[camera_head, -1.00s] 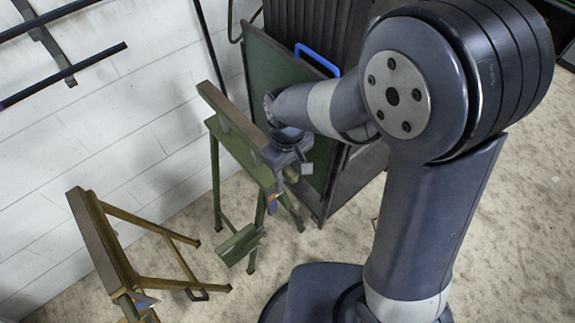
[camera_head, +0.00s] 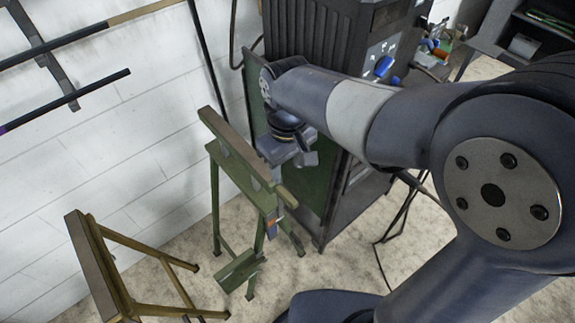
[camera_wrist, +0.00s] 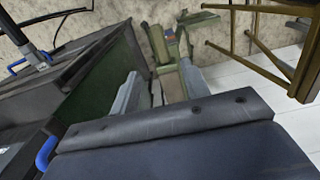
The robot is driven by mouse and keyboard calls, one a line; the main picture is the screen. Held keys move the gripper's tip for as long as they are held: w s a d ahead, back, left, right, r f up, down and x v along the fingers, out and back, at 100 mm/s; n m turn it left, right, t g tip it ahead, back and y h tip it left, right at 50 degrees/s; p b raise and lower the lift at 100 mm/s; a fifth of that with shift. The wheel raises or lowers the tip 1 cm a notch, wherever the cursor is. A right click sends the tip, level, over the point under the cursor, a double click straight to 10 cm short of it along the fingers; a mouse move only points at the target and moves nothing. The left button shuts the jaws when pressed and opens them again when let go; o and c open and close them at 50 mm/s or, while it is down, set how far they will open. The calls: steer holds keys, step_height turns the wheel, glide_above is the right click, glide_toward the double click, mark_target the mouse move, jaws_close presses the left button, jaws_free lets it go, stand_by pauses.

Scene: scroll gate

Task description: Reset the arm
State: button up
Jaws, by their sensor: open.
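My gripper (camera_head: 298,156) is in the middle of the head view, at the end of my bent arm, above and beside the green sawhorse (camera_head: 238,172). In the wrist view my gripper (camera_wrist: 160,92) has its two fingers apart, with nothing held between them. The sawhorse also shows in the wrist view (camera_wrist: 187,50), beyond the fingertips. In the head view the gripper overlaps the sawhorse's right end, and I cannot tell whether they touch.
A dark cabinet (camera_head: 350,200) with a green side and blue handle (camera_head: 384,66) stands right of the sawhorse. A brown trestle (camera_head: 98,265) stands at the lower left. Rods (camera_head: 75,97) hang on the white wall. A cluttered bench (camera_head: 435,62) is at the back right.

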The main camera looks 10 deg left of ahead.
mark_target(288, 195)
step_height(288, 195, down, 10)
steer(key=shift+f, duration=0.25)
steer(key=shift+r+p, duration=0.35)
steer(key=shift+p, duration=0.1)
steer(key=shift+f, duration=0.1)
